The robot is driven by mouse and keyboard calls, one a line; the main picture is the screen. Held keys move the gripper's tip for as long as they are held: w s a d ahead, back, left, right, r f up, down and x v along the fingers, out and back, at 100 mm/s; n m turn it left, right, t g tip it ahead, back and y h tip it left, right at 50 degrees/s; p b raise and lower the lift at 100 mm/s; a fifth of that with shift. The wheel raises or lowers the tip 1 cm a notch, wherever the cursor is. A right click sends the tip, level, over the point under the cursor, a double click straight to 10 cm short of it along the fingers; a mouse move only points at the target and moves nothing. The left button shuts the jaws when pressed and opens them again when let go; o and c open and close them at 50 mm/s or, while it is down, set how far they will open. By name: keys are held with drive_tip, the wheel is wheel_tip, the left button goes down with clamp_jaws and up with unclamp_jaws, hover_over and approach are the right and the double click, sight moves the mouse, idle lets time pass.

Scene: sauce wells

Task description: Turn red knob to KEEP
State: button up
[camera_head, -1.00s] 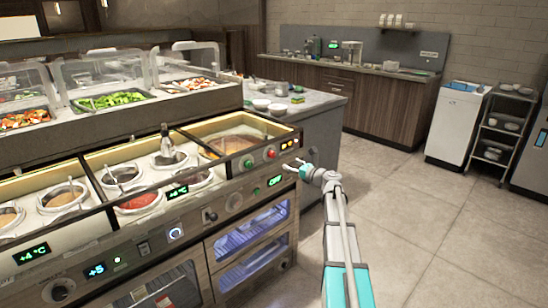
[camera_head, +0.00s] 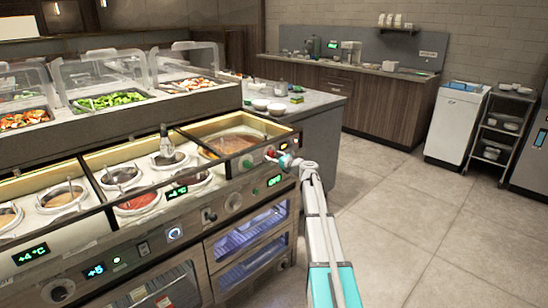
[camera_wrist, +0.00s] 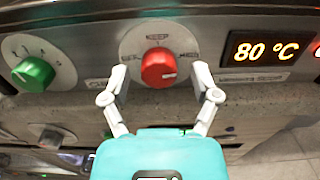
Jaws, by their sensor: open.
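The red knob (camera_wrist: 159,68) sits on a round pale dial plate (camera_wrist: 185,42) on the counter's front panel. Its white mark points to the right and slightly down in the wrist view. In the head view my gripper (camera_head: 283,157) is at the panel and hides most of the red knob.
A green knob (camera_wrist: 34,74) is left of the red one. A display (camera_wrist: 265,49) reading 80 °C is to its right. A grey knob (camera_wrist: 52,137) sits lower left. Sauce wells (camera_head: 138,202) fill the counter top. Open floor (camera_head: 400,220) lies to the right.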

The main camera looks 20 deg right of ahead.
drive_tip(key=c, duration=1.1)
drive_tip(key=shift+d, duration=0.1)
